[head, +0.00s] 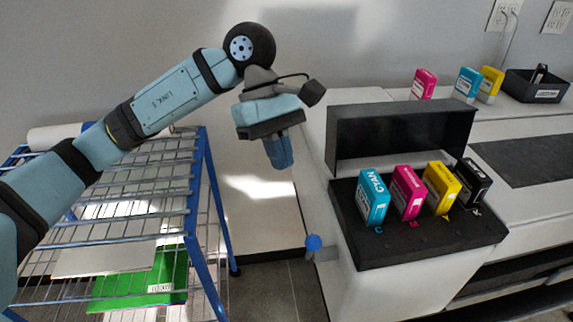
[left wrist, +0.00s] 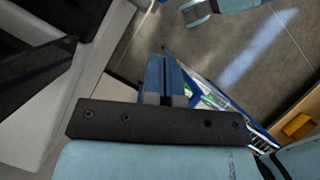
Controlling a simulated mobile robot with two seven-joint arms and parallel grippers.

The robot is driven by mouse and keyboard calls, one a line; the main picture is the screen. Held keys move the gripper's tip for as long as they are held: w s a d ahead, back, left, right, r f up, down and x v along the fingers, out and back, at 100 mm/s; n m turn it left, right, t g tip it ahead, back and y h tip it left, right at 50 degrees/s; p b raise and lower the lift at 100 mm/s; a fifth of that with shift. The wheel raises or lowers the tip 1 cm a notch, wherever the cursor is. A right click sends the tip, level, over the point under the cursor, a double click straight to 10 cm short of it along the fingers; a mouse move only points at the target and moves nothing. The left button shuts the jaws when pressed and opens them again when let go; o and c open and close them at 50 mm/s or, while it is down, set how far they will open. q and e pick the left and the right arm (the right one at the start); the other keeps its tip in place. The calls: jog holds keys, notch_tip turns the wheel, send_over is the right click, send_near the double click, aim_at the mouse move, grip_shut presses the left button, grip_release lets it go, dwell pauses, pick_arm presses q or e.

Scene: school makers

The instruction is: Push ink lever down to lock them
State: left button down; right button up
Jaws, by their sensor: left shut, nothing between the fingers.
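The ink lever (head: 313,242) is a blue round knob on a short grey arm. It sticks out from the left side of the white printer (head: 350,285), low beside the ink bay. My left gripper (head: 280,162) is shut and empty, above and to the left of the lever and apart from it, fingers pointing down. Its closed blue fingers (left wrist: 167,75) also show in the left wrist view. Cyan (head: 372,198), magenta (head: 408,193), yellow (head: 441,188) and black (head: 472,186) cartridges stand upright in the black ink bay (head: 385,252). My right gripper is not in view.
The bay's black lid (head: 400,132) stands raised behind the cartridges. A blue wire rack (head: 205,190) stands at the left, under my left arm. Spare cartridges (head: 467,84) and a black bin (head: 535,88) sit at the back right. Floor between rack and printer is clear.

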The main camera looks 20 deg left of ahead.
pick_arm(q)
send_near(311, 248)
notch_tip(311, 248, down, 4)
jog(key=w+a, duration=0.1)
jog(key=w, duration=0.1)
jog(key=d+f, duration=0.1)
jog(key=s+d+f+p, duration=0.1)
jog(key=shift+s+d+f, duration=0.1)
jog(key=shift+s+d, duration=0.2)
